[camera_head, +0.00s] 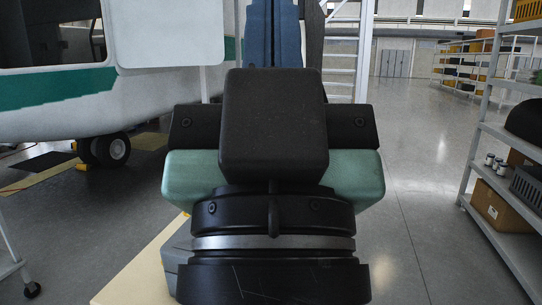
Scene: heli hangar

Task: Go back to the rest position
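My gripper (273,125) fills the middle of the view, very close to the camera, and seems to be seen from behind. A black rounded block stands in front of a dark bar with screws. Teal-green parts stick out on both sides. Below is a black round wrist with a silver ring. The fingertips are hidden behind the housing, so I cannot see whether they are open or hold anything.
A white and green helicopter (60,90) stands on the left. A white ladder (345,45) rises behind my gripper. Grey shelving (500,225) with boxes and small jars runs along the right. A pale surface (140,280) shows at the lower left. Open floor (415,160) lies right of centre.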

